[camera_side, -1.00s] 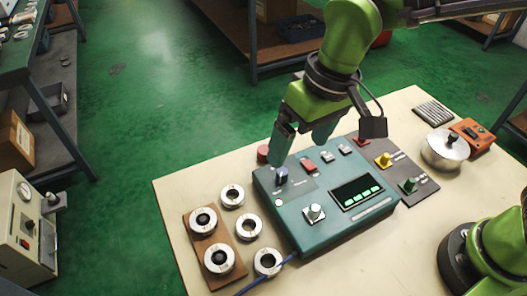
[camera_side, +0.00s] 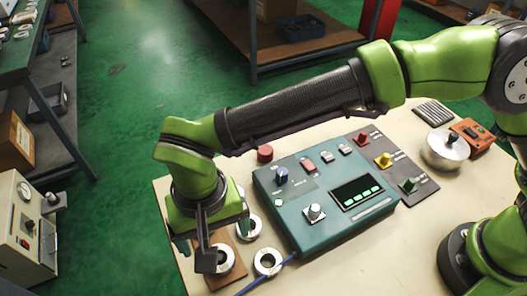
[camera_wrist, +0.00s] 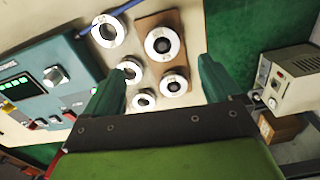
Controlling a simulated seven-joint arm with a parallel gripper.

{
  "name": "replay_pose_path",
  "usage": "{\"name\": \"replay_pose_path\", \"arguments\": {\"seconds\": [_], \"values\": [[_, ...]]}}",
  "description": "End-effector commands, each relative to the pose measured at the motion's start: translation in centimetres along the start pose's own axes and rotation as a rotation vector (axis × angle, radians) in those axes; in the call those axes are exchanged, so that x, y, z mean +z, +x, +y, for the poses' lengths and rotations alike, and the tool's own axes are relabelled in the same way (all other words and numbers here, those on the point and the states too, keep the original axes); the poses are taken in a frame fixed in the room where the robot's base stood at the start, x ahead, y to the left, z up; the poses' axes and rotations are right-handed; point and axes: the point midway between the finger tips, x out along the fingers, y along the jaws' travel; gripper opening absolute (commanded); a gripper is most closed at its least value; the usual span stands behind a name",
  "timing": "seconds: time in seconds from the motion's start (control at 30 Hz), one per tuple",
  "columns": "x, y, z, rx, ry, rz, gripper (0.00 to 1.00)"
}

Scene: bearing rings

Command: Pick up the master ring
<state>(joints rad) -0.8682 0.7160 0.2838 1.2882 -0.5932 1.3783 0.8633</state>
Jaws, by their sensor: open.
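Several steel rings lie on the bench, and I cannot tell which one is the master ring. In the wrist view, two sit on a brown wooden board (camera_wrist: 190,20): an upper board ring (camera_wrist: 162,44) and a lower board ring (camera_wrist: 174,83). Three loose rings lie left of the board: a far ring (camera_wrist: 108,31), a middle ring (camera_wrist: 129,72) and a near ring (camera_wrist: 144,99). My gripper (camera_wrist: 162,70) is open and empty, its fingers spread above the rings. In the side view my gripper (camera_side: 222,246) covers much of the board (camera_side: 243,255).
A teal control box (camera_side: 300,225) with knobs and a display stands right of the rings, with a blue cable (camera_side: 268,277) at its front corner. A red button (camera_side: 265,153), a metal pot (camera_side: 444,148) and an orange box (camera_side: 470,131) stand farther back. The bench's left edge is close to the board.

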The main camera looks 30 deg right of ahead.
Motion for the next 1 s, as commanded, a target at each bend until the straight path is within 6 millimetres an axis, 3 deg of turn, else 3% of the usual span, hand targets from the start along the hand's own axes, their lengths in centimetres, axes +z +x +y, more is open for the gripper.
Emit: {"name": "replay_pose_path", "arguments": {"seconds": [0.1, 0.37, 0.63, 1.0], "values": [[0.0, 2.2, 0.0, 0.002, 0.000, -0.003, 0.91], [0.0, 4.2, 0.0, 0.000, -0.001, -0.002, 0.91], [-0.3, 8.1, -0.3, 0.001, 0.000, -0.003, 0.91], [-0.3, 8.9, -0.4, -0.002, -0.001, 0.000, 0.88]]}}
